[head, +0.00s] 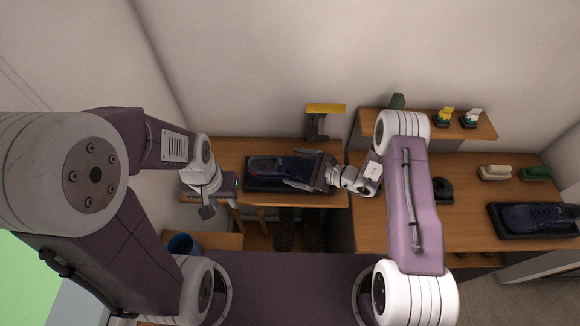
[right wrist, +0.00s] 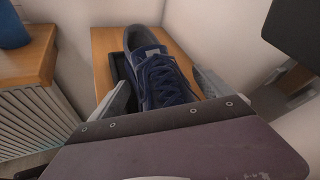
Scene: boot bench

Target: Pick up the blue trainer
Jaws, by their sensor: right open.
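A blue trainer (head: 266,166) with laces lies in a black tray (head: 262,187) on the left wooden bench. Its upper and laces show in the right wrist view (right wrist: 160,77). My right gripper (head: 303,170) is open over the trainer and hides part of it in the head view. In the right wrist view its fingers (right wrist: 160,92) stand on either side of the shoe, apart; contact cannot be told. My left gripper (head: 207,208) hangs by the bench's left end, away from the trainer; its jaw opening is unclear. A second dark blue shoe (head: 533,217) lies in another black tray (head: 497,226) at far right.
A yellow-topped stand (head: 325,109) rises behind the trainer. A raised shelf (head: 408,122) holds small bottles. Two brushes (head: 495,172) lie on the right bench (head: 390,235). Dark boots (head: 285,232) stand below the left bench. A blue container (head: 180,244) is at lower left.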

